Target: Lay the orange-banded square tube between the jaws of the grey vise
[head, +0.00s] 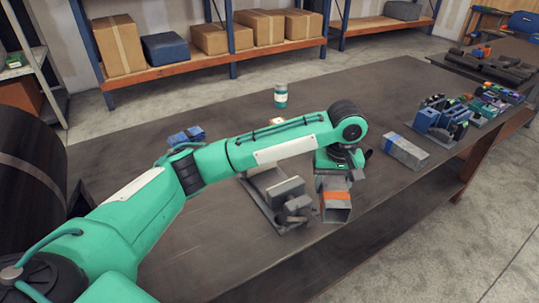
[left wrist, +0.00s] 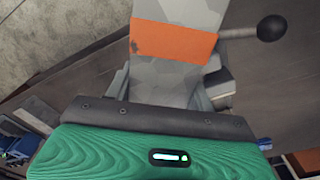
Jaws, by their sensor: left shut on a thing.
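The orange-banded square tube (head: 336,198) is grey with an orange band, and its open end faces the near side in the head view. My left gripper (head: 339,172) is shut on the tube from above. In the left wrist view the tube (left wrist: 172,75) rises from the gripper, with the orange band across it. The grey vise (head: 285,188) stands on the table just left of the tube in the head view. The vise's handle with a dark ball (left wrist: 270,28) shows behind the tube in the left wrist view. The tube's height above the table is hard to tell. My right gripper is out of view.
A blue-banded square tube (head: 406,152) lies to the right on the dark table (head: 235,258). A green-and-white can (head: 280,95) stands at the back. A blue object (head: 186,136) lies behind my left arm.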

